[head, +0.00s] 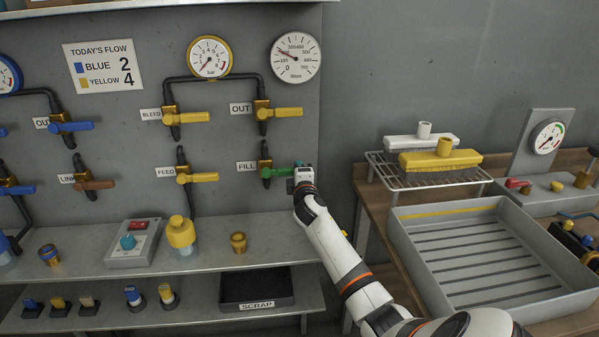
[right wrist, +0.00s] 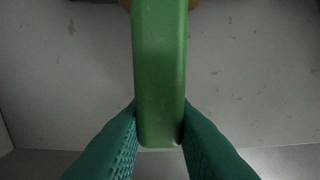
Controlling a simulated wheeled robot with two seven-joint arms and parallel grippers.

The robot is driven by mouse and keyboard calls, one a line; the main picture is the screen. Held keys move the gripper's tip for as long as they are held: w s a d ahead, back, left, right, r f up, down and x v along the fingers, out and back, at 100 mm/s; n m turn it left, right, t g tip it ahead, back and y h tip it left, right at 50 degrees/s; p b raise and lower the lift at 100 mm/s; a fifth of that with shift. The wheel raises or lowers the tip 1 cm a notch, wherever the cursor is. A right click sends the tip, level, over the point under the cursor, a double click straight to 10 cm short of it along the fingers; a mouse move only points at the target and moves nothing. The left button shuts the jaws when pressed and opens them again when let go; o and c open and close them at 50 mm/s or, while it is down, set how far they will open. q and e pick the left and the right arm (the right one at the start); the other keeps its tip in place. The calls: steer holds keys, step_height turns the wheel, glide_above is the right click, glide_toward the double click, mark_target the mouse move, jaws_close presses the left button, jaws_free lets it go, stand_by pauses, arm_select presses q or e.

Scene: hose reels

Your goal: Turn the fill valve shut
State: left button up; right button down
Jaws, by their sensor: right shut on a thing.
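The fill valve has a green lever handle (head: 278,172) on a brass body (head: 264,160), beside a "FILL" label (head: 246,167) on the grey wall panel. The handle lies level and points right. My right gripper (head: 299,174) is at the handle's right end. In the right wrist view the green handle (right wrist: 160,80) runs down between the two teal fingers of my right gripper (right wrist: 160,140), which touch it on both sides near its end. My left gripper is not in view.
Yellow-handled valves labelled OUT (head: 286,113), BLEED (head: 188,118) and FEED (head: 198,177) are close by. A shelf (head: 215,248) below holds a control box (head: 133,245) and brass fittings. A large grey tray (head: 490,265) stands on the bench at right.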

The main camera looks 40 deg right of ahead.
steer(key=c, duration=1.2)
jaws_free()
steer(key=shift+f, duration=0.1)
steer(key=shift+c, duration=0.2)
steer(key=shift+a, duration=0.1)
steer(key=shift+s+a, duration=0.15)
steer(key=shift+s, duration=0.05)
steer(key=p+v, duration=0.4)
steer(key=v, duration=0.7)
steer(key=shift+s+a+p, duration=0.15)
steer(key=shift+p, duration=0.2)
